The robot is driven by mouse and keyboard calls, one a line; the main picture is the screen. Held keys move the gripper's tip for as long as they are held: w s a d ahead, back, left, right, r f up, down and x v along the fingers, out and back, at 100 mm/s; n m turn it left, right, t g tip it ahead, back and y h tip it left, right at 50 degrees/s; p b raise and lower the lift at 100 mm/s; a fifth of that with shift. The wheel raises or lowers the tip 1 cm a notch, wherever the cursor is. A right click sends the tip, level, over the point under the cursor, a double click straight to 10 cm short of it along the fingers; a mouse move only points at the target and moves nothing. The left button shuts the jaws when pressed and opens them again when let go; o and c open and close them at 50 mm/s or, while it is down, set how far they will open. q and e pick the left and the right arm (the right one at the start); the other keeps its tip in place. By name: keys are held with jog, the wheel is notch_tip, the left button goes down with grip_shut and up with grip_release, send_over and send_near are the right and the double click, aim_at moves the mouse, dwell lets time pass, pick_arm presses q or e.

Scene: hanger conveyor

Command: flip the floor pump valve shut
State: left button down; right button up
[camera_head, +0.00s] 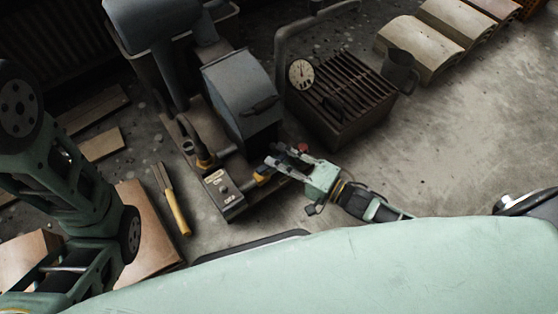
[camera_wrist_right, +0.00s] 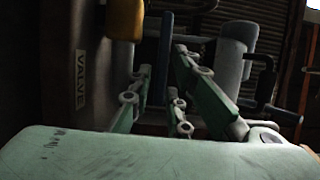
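The floor pump (camera_head: 238,95) is a grey housing on a wooden base, left of centre in the head view. A small dark box with pale labels (camera_head: 223,192) sits at its front. A yellow handle (camera_head: 262,178) stands beside this box and also shows at the top of the right wrist view (camera_wrist_right: 126,18). A "VALVE" label (camera_wrist_right: 80,80) is on the dark surface below it. My right gripper (camera_head: 274,163) is close to the yellow handle, its fingers apart and empty in the wrist view (camera_wrist_right: 163,62). I cannot tell whether it touches the handle. My left gripper is not visible.
A yellow-handled tool (camera_head: 175,205) lies on the floor to the left. Floor at right is clear.

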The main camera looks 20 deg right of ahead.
jog(key=shift+w+a, duration=0.2)
jog(key=shift+w, duration=0.05)
grip_shut()
dwell(0.3)
